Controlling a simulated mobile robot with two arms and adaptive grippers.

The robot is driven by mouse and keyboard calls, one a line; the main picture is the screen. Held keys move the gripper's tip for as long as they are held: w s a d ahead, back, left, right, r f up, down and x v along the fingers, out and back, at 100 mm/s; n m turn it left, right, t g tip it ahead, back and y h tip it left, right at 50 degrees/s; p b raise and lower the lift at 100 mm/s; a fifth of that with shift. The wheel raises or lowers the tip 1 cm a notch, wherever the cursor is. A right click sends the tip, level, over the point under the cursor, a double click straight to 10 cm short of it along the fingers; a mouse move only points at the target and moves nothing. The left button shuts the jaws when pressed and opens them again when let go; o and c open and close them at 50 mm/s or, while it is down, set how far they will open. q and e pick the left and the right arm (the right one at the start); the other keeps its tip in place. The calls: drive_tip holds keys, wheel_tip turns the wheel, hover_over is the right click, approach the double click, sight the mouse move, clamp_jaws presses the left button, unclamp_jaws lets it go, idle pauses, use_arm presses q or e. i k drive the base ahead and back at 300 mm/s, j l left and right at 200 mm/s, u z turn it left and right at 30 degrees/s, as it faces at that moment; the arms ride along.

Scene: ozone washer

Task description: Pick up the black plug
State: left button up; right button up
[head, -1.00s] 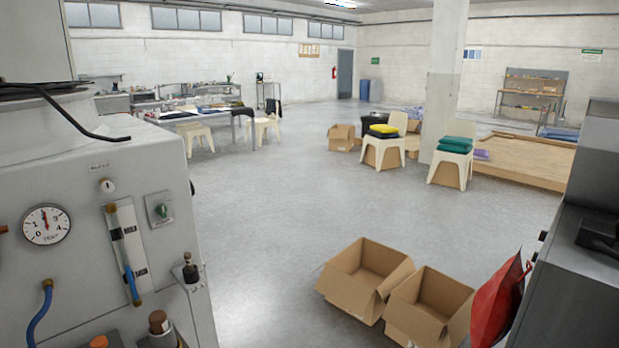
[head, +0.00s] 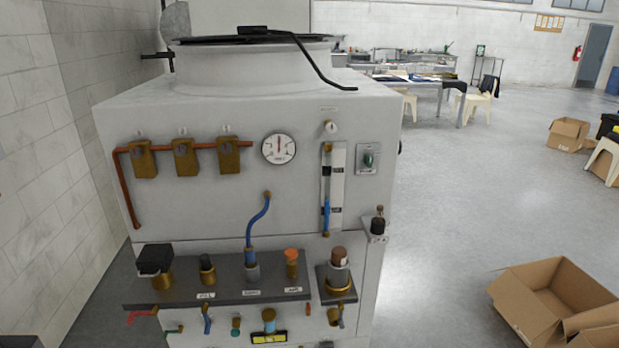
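The ozone washer (head: 230,180) is a white cabinet that fills the left middle of the head view. Several fittings stand on its dark front shelf. One has a large black block-shaped top (head: 155,258) on a brass base at the left. Beside it is a smaller black-topped fitting (head: 207,264). A dark plug-like piece (head: 378,222) stands upright on a small bracket at the cabinet's right side. I cannot tell which of these is the black plug. Neither of my grippers is in view.
A blue hose (head: 258,220), a gauge (head: 279,149) and brass valves (head: 184,161) are on the front panel. A tiled wall (head: 60,130) is close on the left. Cardboard boxes (head: 545,295) lie on the floor at right. The floor between is clear.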

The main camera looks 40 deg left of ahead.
sight(204, 259)
drive_tip(key=u, duration=1.85)
